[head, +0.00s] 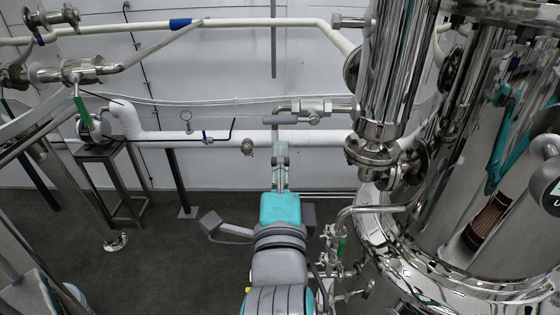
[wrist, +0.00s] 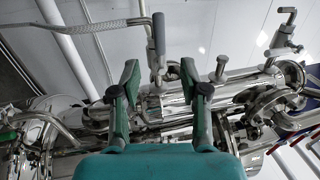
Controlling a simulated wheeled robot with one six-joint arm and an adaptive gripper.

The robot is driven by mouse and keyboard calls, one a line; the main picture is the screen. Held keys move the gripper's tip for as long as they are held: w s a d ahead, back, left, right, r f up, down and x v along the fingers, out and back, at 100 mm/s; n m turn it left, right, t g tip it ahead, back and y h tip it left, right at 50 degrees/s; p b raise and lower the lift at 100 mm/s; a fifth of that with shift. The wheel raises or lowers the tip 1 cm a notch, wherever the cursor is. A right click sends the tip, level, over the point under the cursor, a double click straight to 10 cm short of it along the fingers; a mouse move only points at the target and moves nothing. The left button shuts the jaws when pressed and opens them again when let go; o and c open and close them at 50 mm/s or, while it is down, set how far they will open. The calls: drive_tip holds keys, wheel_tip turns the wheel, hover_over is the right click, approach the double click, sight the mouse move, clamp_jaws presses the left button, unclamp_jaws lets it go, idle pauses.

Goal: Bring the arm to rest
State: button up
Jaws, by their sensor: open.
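My gripper (head: 281,148) is at the end of my teal and grey arm, which reaches forward in the lower middle of the head view. In the wrist view my gripper (wrist: 160,80) has its two green fingers spread apart with nothing held between them. A grey-sleeved lever (wrist: 158,32) shows just past and between the fingertips; whether it touches them I cannot tell. In the head view a grey handle (head: 280,120) on a steel valve lies just beyond my gripper.
Shiny steel tanks (head: 383,75) and piping fill the right side, close to my arm. A white pipe (head: 225,142) runs along the back wall. A metal stand (head: 98,150) is at left. Dark floor (head: 160,255) is open left of my arm.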

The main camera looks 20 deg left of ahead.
drive_tip(key=s+d+f+n+g, duration=0.1)
drive_tip(key=s+d+f+n, duration=0.2)
drive_tip(key=d+f, duration=0.45)
drive_tip(key=s+d+f+n+g+h, duration=0.1)
drive_tip(key=s+d+f+n, duration=0.3)
drive_tip(key=f, duration=0.7)
drive_tip(key=s+d+f+n+g, duration=0.1)
drive_tip(key=s+d+f+n, duration=0.2)
drive_tip(key=d+f, duration=0.45)
drive_tip(key=s+d+f+n+h, duration=0.1)
drive_tip(key=s+d+f, duration=0.1)
drive_tip(key=s, duration=0.7)
drive_tip(key=s+d+f+n+g+h, duration=0.1)
drive_tip(key=s+d+f+n+h, duration=0.1)
drive_tip(key=s+d, duration=0.3)
drive_tip(key=s+d+f+n+h, duration=0.1)
drive_tip(key=s+d+f+n, duration=0.1)
drive_tip(key=s, duration=1)
wheel_tip(320, 180, down, 2)
drive_tip(key=shift+s+d+f+g+h, duration=0.1)
drive_tip(key=shift+s+d+g+h, duration=0.25)
drive_tip(key=shift+d, duration=0.55)
